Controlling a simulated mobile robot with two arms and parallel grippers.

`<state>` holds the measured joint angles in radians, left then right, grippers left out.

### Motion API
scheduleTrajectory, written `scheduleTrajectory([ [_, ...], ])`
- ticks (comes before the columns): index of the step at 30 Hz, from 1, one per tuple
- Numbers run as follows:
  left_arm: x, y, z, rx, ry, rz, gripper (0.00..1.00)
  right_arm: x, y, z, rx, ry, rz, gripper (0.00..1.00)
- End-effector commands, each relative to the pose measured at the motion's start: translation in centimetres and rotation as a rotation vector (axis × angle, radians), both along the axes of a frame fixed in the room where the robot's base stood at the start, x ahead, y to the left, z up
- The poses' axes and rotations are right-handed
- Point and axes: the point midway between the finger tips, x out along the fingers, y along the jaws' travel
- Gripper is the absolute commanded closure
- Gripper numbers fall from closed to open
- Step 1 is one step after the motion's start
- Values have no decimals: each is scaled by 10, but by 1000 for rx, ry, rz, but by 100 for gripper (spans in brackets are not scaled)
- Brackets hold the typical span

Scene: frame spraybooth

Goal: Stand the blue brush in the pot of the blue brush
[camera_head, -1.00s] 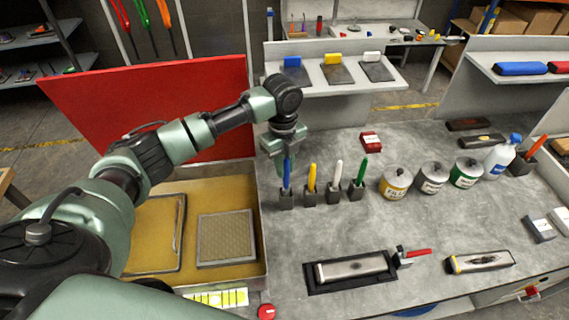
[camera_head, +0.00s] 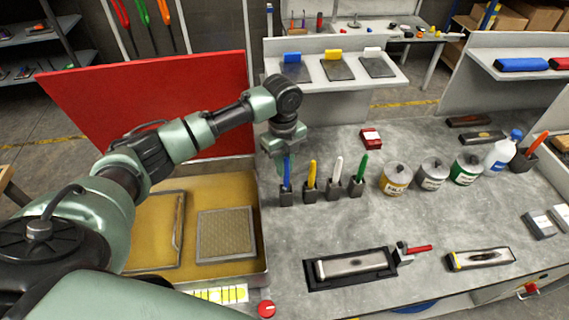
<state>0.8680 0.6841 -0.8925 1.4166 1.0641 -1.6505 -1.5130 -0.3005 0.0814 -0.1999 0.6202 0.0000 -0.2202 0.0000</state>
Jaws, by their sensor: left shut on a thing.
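The blue brush (camera_head: 287,176) is upright in the head view, with its lower end at the leftmost small dark pot (camera_head: 286,198), the pot of the blue brush. My left gripper (camera_head: 285,157) is above that pot, pointing down, shut on the upper part of the blue brush. The gripper hides the top of the brush. The brush looks to be in the pot's opening, but how deep it sits I cannot tell. My right gripper is not in view.
Pots with a yellow brush (camera_head: 311,175), a white brush (camera_head: 336,173) and a green brush (camera_head: 361,169) stand close to the right. Several cans, one of them yellow-labelled (camera_head: 395,180), stand beyond.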

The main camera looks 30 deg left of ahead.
Motion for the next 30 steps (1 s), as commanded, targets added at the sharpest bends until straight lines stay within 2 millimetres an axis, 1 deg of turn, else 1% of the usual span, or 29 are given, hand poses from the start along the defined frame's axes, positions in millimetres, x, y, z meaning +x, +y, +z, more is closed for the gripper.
scheduleTrajectory([
  [12, 0, 0, -9, 0, 1, 0, 100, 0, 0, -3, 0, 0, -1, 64],
  [21, 0, 0, -9, 0, 1, 0, 100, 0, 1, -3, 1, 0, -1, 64],
  [22, 0, 0, -9, 0, 1, 0, 75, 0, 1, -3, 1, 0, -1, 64],
  [24, 0, 0, -9, 0, 1, 0, 58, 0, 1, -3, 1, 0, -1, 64],
  [30, 0, 0, -9, 0, 0, 0, 58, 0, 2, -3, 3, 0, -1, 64],
])
